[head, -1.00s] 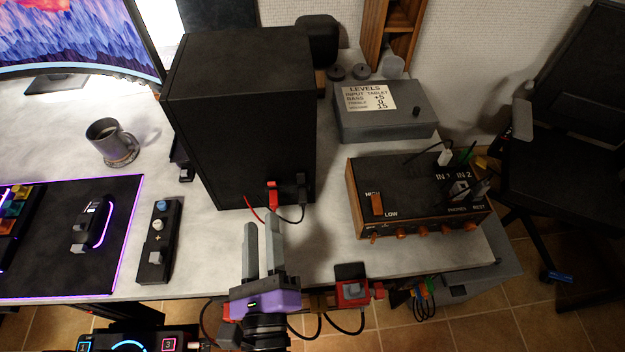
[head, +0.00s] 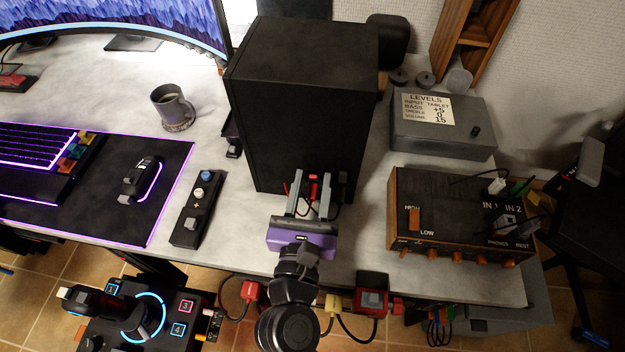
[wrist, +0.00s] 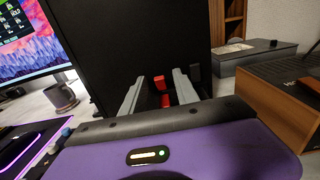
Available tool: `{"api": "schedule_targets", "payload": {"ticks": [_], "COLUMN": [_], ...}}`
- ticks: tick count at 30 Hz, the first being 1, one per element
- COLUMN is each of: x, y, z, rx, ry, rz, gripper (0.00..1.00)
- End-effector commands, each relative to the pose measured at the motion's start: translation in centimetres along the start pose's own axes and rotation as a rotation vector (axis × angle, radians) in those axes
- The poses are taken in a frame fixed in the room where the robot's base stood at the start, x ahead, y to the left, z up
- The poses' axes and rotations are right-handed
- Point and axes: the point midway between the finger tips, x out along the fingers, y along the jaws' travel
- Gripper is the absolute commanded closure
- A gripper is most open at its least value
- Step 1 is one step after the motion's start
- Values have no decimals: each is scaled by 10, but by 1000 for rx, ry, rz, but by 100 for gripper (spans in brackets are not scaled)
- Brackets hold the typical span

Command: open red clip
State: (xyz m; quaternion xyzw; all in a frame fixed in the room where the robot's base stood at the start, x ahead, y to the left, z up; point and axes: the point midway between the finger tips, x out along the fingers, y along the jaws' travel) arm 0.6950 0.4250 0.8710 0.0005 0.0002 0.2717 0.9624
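The red clip (head: 313,178) is on the lower back of the black speaker box (head: 297,130), beside a black clip (head: 340,178). In the wrist view the red clip (wrist: 159,83) shows between my two grey fingers, with a red part below it. My gripper (head: 311,188) is purple with grey fingers. It is open and points at the speaker. The red clip lies ahead of the gap between the fingers. In the wrist view my gripper (wrist: 157,80) appears empty. I cannot tell whether a finger touches the clip.
An amplifier (head: 455,215) with a wooden side stands to the right. A grey box (head: 440,125) is behind it. A mug (head: 172,108) and a small control strip (head: 198,208) are to the left. Red plugs and cables hang at the table's front edge.

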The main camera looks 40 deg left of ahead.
Motion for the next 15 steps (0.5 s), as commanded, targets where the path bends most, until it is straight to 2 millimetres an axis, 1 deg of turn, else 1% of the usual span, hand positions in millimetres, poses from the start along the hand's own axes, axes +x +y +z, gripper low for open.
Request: {"api": "schedule_targets", "payload": {"ticks": [3, 10, 12, 14, 15], "x": [5, 5, 5, 5, 5], "y": [0, 0, 0, 0, 0], "z": [0, 0, 0, 0, 0], "rx": [-1, -1, -1, -1, -1], "ry": [0, 0, 0, 0, 0], "rz": [0, 0, 0, 0, 0], "gripper": [64, 64, 77, 89, 97]}}
